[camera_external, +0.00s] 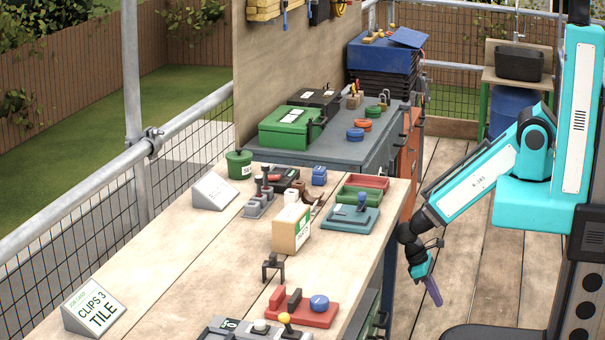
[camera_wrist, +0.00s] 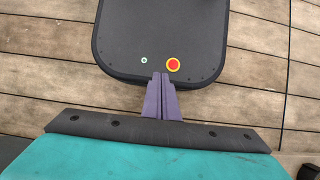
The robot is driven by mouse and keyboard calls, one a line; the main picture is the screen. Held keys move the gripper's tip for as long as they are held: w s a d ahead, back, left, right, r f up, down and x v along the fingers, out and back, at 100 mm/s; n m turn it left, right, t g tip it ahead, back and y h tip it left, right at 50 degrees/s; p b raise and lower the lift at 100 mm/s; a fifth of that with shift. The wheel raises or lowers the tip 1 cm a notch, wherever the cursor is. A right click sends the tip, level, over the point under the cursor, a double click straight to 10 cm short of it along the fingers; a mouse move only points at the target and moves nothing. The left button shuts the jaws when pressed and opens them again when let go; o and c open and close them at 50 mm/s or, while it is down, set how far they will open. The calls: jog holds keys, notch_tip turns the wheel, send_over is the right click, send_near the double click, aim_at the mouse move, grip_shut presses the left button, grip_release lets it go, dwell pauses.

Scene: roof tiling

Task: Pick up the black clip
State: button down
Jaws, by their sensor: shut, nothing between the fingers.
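A small black clip-like piece (camera_external: 273,266) stands on the light wooden workbench (camera_external: 180,262), between a beige box and a red tray. It is small in the picture, so its exact shape is hard to tell. My gripper (camera_external: 432,291) hangs beside the bench on its right, below the bench top and well apart from the clip. Its purple fingers point down and are shut and empty. They also show together in the wrist view (camera_wrist: 162,97), above the plank floor and my dark base; the clip is not in that view.
A beige box (camera_external: 291,230), a red tray (camera_external: 302,312) with a blue round piece, and a teal tray (camera_external: 350,219) stand around the clip. A sign reading "CLIPS 3 TILE" (camera_external: 94,309) stands front left. The bench's left-middle is clear.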

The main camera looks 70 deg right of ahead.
jog(key=c, duration=1.4)
grip_release()
jog(key=shift+d, duration=0.1)
